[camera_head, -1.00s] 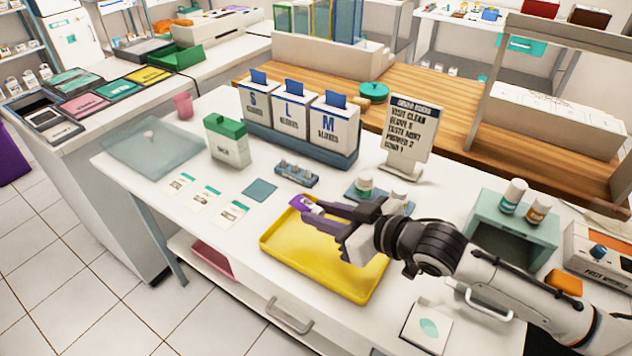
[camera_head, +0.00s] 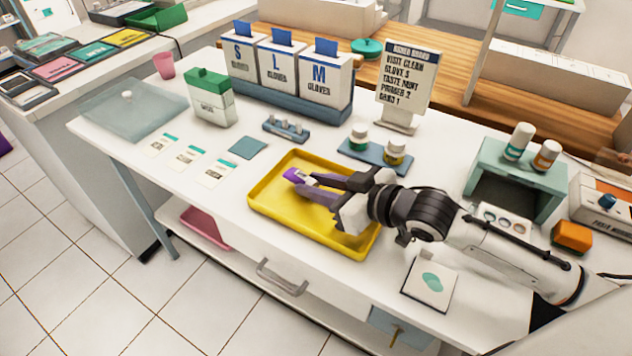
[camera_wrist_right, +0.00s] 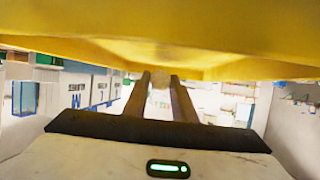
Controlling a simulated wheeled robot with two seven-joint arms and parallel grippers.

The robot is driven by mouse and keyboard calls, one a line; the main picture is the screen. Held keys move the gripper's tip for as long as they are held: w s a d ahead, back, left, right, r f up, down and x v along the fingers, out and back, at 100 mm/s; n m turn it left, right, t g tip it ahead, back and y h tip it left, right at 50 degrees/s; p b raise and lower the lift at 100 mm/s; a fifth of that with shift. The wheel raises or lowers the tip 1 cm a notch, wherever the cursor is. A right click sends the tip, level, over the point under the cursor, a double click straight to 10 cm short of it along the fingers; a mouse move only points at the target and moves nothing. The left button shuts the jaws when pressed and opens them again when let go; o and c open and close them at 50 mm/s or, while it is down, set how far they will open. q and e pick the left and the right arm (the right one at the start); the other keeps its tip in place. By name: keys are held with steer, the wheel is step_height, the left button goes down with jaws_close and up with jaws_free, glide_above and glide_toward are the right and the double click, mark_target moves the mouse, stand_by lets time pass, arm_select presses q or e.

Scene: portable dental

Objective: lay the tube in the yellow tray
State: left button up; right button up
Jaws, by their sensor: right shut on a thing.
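The yellow tray (camera_head: 275,213) lies on the white table in the head view. My right gripper (camera_head: 308,186) is over the tray, its purple-grey fingers low and pointing left. It is shut on a small tube (camera_head: 297,176) with a purple end and a pale part, which sits between the fingertips above the tray's left half. I cannot tell whether the tube touches the tray floor. In the right wrist view, the tray (camera_wrist_right: 160,50) fills the top of the picture, close to the fingers (camera_wrist_right: 160,82); a pale blurred shape shows between them. My left gripper is not in view.
A blue-grey pad with two small jars (camera_head: 376,152) stands just behind the tray. Glove boxes (camera_head: 317,80), a sign (camera_head: 407,80) and a green-lidded box (camera_head: 209,98) stand farther back. A white card (camera_head: 430,283) lies at the front right.

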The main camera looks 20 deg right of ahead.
steer(key=shift+f, duration=0.4)
steer(key=o, duration=1.1)
step_height(320, 180, up, 10)
steer(key=p, duration=0.1)
